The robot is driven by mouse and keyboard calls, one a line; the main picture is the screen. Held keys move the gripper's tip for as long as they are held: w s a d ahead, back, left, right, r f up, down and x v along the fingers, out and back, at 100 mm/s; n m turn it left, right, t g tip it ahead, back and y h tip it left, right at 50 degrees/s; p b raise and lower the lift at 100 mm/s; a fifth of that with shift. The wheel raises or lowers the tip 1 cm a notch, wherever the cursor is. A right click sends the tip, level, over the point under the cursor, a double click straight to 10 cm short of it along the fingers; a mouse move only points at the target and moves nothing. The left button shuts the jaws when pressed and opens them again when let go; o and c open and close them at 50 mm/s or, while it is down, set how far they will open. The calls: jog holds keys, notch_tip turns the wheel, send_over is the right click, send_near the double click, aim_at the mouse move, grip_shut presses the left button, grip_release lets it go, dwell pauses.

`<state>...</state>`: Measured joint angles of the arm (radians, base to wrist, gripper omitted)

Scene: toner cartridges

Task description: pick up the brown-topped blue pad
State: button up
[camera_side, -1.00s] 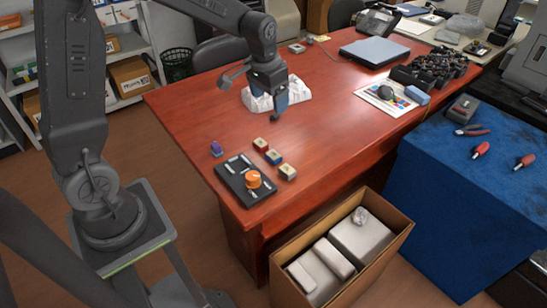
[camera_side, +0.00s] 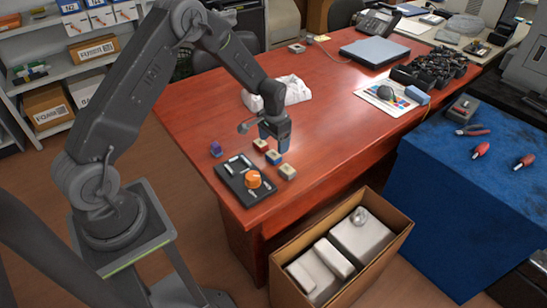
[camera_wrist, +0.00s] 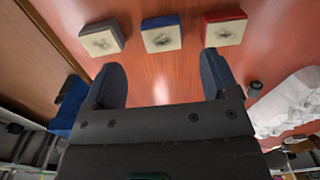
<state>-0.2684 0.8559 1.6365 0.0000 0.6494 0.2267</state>
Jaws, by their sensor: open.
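The blue pad (camera_side: 273,157) is the middle one of a row of three small pads near the table's front-left corner. In the wrist view the blue pad (camera_wrist: 161,34) shows a pale tan top with a dark smudge and blue sides. My gripper (camera_side: 277,143) hangs just above and behind the row in the side view. In the wrist view my gripper (camera_wrist: 163,80) is open and empty, with the blue pad beyond the fingertips, roughly centred between them. The red pad (camera_wrist: 224,27) and a brown-sided pad (camera_wrist: 102,38) lie on either side, apart from it.
A black tray (camera_side: 231,172) with an orange knob (camera_side: 253,180) lies in front of the pads, and a purple object (camera_side: 216,149) is to their left.

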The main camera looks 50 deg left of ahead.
aim_at(273, 154)
jog(key=shift+a+f, duration=0.15)
jog(key=shift+f, duration=2.75)
jog(key=c, duration=1)
